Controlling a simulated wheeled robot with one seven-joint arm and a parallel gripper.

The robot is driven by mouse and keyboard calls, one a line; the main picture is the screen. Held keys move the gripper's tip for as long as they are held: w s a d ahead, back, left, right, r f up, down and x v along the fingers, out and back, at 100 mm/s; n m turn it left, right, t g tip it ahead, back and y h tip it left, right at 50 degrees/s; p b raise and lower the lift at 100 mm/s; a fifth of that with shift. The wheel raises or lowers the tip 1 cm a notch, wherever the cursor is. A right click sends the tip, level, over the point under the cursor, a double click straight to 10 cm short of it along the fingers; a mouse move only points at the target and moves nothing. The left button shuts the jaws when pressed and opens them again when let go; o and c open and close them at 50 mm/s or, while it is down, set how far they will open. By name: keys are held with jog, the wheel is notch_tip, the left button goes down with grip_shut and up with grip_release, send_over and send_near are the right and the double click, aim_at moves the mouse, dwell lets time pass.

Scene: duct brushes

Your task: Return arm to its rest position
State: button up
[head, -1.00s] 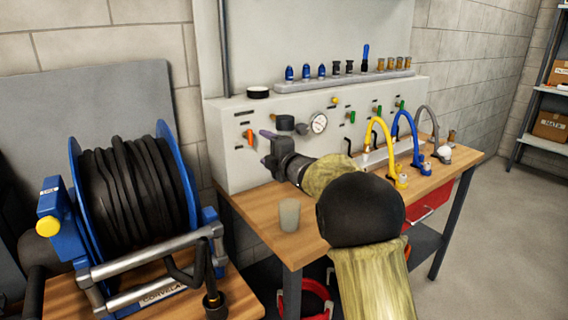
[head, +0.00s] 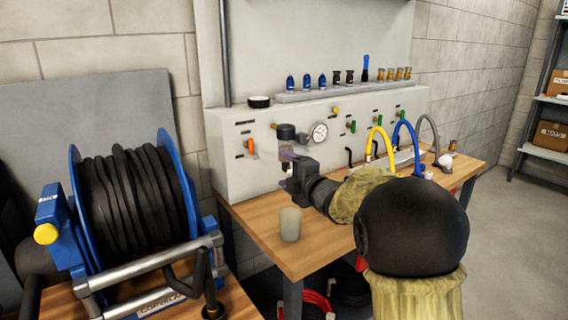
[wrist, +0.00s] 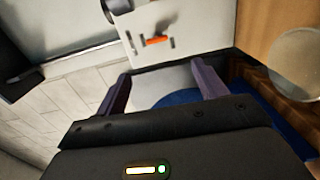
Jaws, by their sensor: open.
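My gripper (head: 284,172) is in front of the grey panel, above the wooden bench, at the middle of the head view. Its two purple fingers stand apart with nothing between them. In the wrist view my gripper (wrist: 164,85) is also open and empty, with the panel's orange valve handle (wrist: 157,41) beyond its fingers. My arm, partly in a tan sleeve, reaches in from the lower right and hides part of the bench top.
A frosted cup (head: 290,224) stands on the bench (head: 262,236) just below my gripper. A blue hose reel (head: 130,215) stands at the left. Yellow (head: 380,142) and blue (head: 405,140) hoses arch behind my arm. Open floor (head: 520,240) lies at the right.

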jog(key=s+d+f+m+g+h, duration=0.1)
jog(key=s+d+f+m+h, duration=0.1)
jog(key=s+d+f+m, duration=0.1)
jog(key=s+d+f+m+g+h, duration=0.1)
jog(key=s+d+f+m+h, duration=0.2)
jog(key=d+f+m, duration=0.1)
jog(key=s+d+f+m+g+h, duration=0.1)
jog(key=s+d+f+m+h, duration=0.2)
jog(key=m, duration=0.3)
jog(key=shift+d+f, duration=0.5)
jog(key=shift+f, duration=0.35)
jog(key=s+d+f+m+g+h, duration=0.1)
jog(key=s+f+m+g, duration=0.45)
jog(key=s, duration=0.75)
jog(key=s+d+f+m+g+h, duration=0.15)
jog(key=s+f+m+g, duration=0.35)
jog(key=s, duration=0.7)
notch_tip(320, 180, up, 22)
jog(key=t+p, duration=0.1)
jog(key=p, duration=2.3)
jog(key=shift+w+d+r+m+y, duration=0.15)
jog(key=shift+d+r+m+y, duration=0.1)
jog(key=shift+m+y, duration=0.2)
jog(key=shift+f, duration=0.1)
